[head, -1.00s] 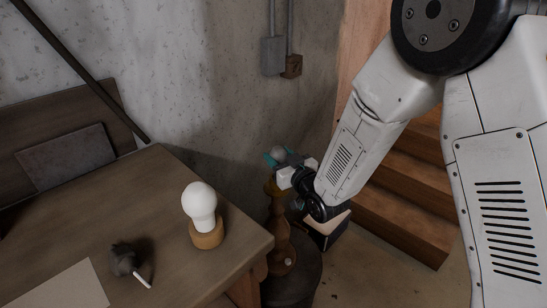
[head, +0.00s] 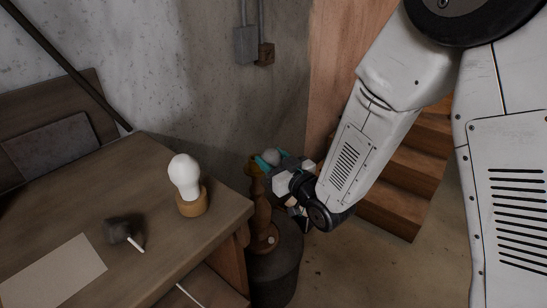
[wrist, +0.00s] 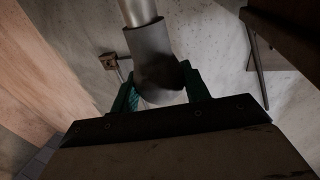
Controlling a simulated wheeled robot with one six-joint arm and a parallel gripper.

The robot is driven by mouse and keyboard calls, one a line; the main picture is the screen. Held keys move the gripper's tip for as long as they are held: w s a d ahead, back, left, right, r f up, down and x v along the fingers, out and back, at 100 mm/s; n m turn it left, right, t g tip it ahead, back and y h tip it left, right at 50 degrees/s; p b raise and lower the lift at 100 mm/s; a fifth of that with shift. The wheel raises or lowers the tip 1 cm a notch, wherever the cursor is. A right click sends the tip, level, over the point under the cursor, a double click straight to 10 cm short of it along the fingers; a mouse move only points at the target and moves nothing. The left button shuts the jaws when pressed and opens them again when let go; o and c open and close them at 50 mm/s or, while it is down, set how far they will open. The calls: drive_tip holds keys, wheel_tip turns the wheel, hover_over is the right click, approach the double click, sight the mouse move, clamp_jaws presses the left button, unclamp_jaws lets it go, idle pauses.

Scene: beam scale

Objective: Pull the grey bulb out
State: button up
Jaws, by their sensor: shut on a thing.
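The grey bulb (head: 271,156) shows as a small rounded grey top between the teal fingers of my gripper (head: 268,161) in the head view. It is just above and right of the brass top of a turned wooden lamp stand (head: 263,205). In the wrist view a grey rounded-cylinder body (wrist: 155,60) with a paler, narrower part above it sits between the teal fingertips (wrist: 160,85). My gripper is shut on it. I cannot tell whether the bulb's lower end still touches the lamp's socket.
A wooden table (head: 215,225) holds a white bulb (head: 185,175) in a round wooden holder (head: 192,203), a dark crumpled lump (head: 121,229) and a paper sheet (head: 55,272). The lamp stands on a dark round stool (head: 272,272). Wooden stairs (head: 400,190) rise behind my arm.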

sight(272, 151)
drive_tip(key=shift+a, duration=0.15)
drive_tip(key=shift+r, duration=0.1)
drive_tip(key=shift+r, duration=1.4)
idle(0.7)
